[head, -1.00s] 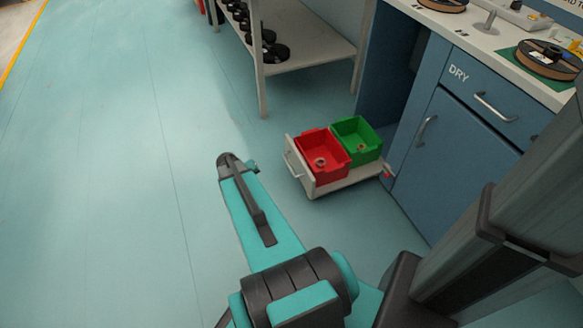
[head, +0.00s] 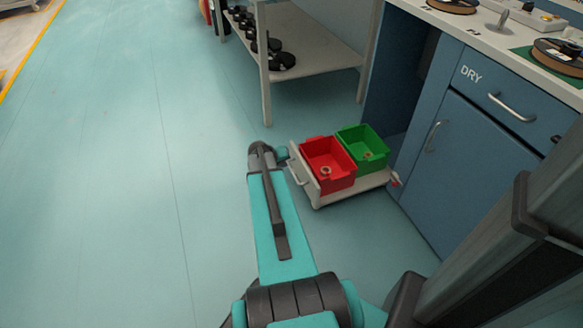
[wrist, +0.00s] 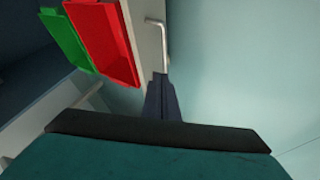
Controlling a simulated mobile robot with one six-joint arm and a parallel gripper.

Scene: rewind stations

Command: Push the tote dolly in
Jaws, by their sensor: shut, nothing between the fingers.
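The tote dolly (head: 345,193) is a low, pale platform with a raised end panel and a bar handle (head: 297,173) on its left end. The dolly stands mostly out on the floor in front of the dark bay under the counter. In the wrist view, my gripper (wrist: 160,92) is shut and empty, its dark fingers at the lower end of the handle (wrist: 158,42). I cannot tell whether they touch. In the head view my arm mostly hides the gripper.
The bay (head: 399,80) opens beside a blue cabinet (head: 440,165) marked DRY. A small red part (head: 395,179) sits at the dolly's right corner. A shelf rack (head: 300,45) with black spools stands behind the dolly. The floor to the left is clear.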

